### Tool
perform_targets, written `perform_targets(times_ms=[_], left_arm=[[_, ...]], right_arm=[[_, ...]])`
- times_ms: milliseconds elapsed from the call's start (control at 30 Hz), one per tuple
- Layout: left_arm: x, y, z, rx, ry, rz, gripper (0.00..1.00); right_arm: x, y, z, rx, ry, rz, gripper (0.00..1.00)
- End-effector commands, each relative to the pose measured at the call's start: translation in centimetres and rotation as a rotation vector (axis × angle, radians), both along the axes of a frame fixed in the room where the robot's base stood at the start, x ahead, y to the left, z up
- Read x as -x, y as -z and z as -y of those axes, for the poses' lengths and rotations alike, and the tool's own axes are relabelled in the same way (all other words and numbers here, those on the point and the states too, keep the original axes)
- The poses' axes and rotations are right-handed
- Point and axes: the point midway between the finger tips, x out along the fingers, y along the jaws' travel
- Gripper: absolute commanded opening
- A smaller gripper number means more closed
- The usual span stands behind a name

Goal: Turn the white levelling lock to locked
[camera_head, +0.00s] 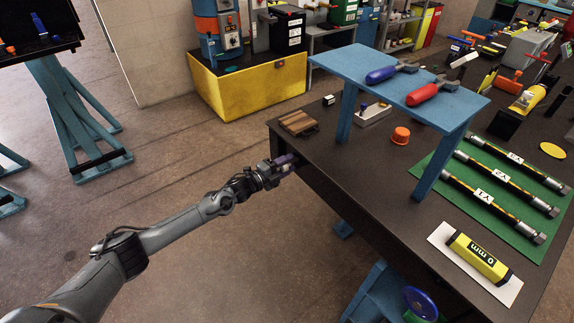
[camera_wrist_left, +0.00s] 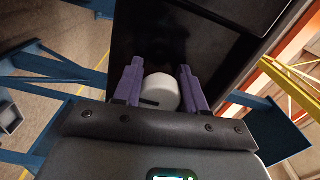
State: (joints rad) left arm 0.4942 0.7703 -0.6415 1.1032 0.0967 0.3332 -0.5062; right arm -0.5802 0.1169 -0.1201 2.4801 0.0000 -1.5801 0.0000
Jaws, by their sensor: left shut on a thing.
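The white levelling lock (camera_wrist_left: 161,90) is a rounded white knob with a dark line on its near face, seen in the left wrist view against a dark panel. My left gripper (camera_wrist_left: 160,88) has its purple fingers on either side of the knob and is shut on it. In the head view my left gripper (camera_head: 284,164) is at the left side of the dark workbench (camera_head: 335,165), just below its top edge. There the knob is mostly hidden by the fingers. I cannot read any lock marking. My right gripper is not in view.
A blue raised shelf (camera_head: 440,105) with a blue-handled tool (camera_head: 382,75) and a red-handled tool (camera_head: 424,93) stands on the bench. A wooden block (camera_head: 298,122) lies near the corner above my gripper. Hoses lie on a green mat (camera_head: 505,230).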

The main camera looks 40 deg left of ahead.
Motion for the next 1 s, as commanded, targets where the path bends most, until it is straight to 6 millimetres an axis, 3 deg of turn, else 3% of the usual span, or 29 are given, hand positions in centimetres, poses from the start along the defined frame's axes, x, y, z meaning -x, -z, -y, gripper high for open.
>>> perform_targets(times_ms=[267,300,433,767,1000], left_arm=[[0.0,0.1,0.0,0.0,-0.001,-0.001,0.1],[0.0,0.1,0.0,0.0,-0.001,-0.001,0.45],[0.0,0.1,0.0,0.0,-0.001,-0.001,0.65],[0.1,0.0,-0.1,0.001,-0.001,-0.001,0.66],[2.0,-0.1,-0.7,0.0,-0.001,-0.003,0.66]], right_arm=[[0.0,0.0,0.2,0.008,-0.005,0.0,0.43],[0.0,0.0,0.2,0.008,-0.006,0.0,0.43],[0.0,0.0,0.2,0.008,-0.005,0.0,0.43],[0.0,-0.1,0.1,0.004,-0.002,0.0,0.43],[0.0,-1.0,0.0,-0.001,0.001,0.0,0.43]])
